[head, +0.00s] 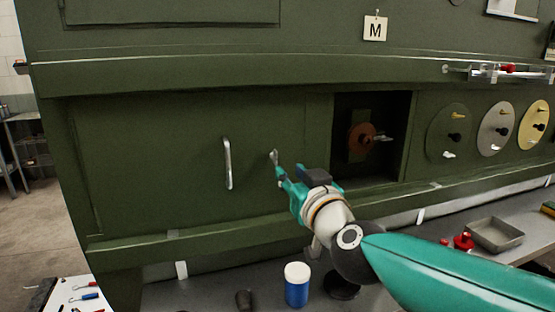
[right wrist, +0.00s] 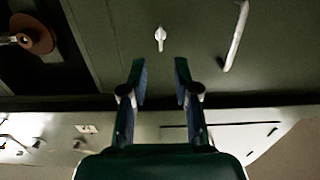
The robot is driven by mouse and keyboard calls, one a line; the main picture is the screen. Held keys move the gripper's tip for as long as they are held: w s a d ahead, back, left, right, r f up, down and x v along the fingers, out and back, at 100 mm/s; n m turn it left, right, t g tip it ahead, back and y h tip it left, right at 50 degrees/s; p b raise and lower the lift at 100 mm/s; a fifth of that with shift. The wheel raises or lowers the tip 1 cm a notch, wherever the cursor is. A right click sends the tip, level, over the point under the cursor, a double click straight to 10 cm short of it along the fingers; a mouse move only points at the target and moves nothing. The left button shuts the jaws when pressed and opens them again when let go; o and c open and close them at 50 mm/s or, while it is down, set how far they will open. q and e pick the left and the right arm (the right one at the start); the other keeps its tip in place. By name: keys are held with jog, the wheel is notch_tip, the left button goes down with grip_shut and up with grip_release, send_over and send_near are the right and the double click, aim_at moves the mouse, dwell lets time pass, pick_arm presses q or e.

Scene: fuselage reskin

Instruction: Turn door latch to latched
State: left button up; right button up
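The door (head: 160,150) is a dark green panel with a long pale handle (head: 228,163), which also shows in the right wrist view (right wrist: 236,38). The small light-metal door latch (head: 274,157) sits to the right of the handle. In the right wrist view the latch (right wrist: 160,38) lies ahead of the fingertips, roughly centred between them, with its long side close to upright in that picture. My right gripper (head: 287,171) is open and empty, and its fingers (right wrist: 159,72) look apart from the latch. Whether the latch is latched cannot be told. My left gripper is not in view.
Right of the door is a dark recess (head: 343,110) with a reddish-brown disc (head: 362,138). Several round plates with knobs are farther right. A ledge (head: 215,238) runs below the door. A blue jar with a white lid (head: 297,285) and a grey tray (head: 494,235) stand on the bench.

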aim_at(277, 158)
jog(key=p+x, duration=0.1)
jog(key=x, duration=0.7)
jog(key=shift+w+a, duration=0.1)
jog(key=shift+w, duration=0.15)
grip_shut()
